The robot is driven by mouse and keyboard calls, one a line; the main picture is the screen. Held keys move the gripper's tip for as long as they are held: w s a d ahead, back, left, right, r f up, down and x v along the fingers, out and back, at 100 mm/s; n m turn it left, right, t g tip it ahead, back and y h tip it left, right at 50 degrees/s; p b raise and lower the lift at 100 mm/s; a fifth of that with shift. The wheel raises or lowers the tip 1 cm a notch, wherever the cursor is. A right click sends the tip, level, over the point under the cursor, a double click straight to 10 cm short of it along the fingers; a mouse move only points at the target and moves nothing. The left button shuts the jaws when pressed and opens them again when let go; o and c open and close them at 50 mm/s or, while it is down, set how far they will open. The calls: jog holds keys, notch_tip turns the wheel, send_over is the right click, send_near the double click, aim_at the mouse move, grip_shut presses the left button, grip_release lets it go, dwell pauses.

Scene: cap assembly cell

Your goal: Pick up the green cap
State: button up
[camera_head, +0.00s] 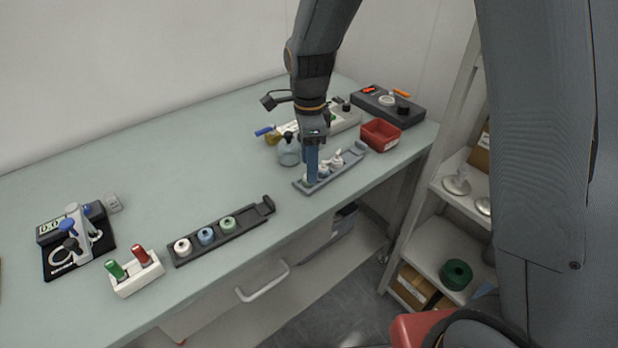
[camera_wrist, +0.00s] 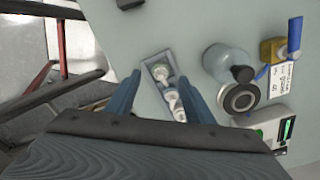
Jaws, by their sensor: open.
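The green cap (camera_head: 227,223) sits at the right end of a row on the dark rack (camera_head: 253,219), beside a blue cap (camera_head: 206,236) and a white cap (camera_head: 183,247). My gripper (camera_head: 312,178) is to the right of and behind that rack, pointing down over a grey-blue tray (camera_head: 348,164) with small white-topped bottles. In the wrist view my gripper (camera_wrist: 162,73) is open, its blue fingers on either side of the tray (camera_wrist: 151,62). A pale, faintly greenish round top (camera_wrist: 161,73) shows between them. I cannot tell whether the fingers touch anything.
A glass bottle (camera_head: 289,152) stands close to my gripper, with a red bin (camera_head: 380,135) to the right. A white holder (camera_head: 137,275) with green and red items is at the front left. The table's middle (camera_head: 170,160) is clear.

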jog(key=shift+f+p, duration=0.3)
jog(key=shift+f, duration=1.2)
jog(key=c, duration=0.8)
jog(key=shift+c, duration=0.2)
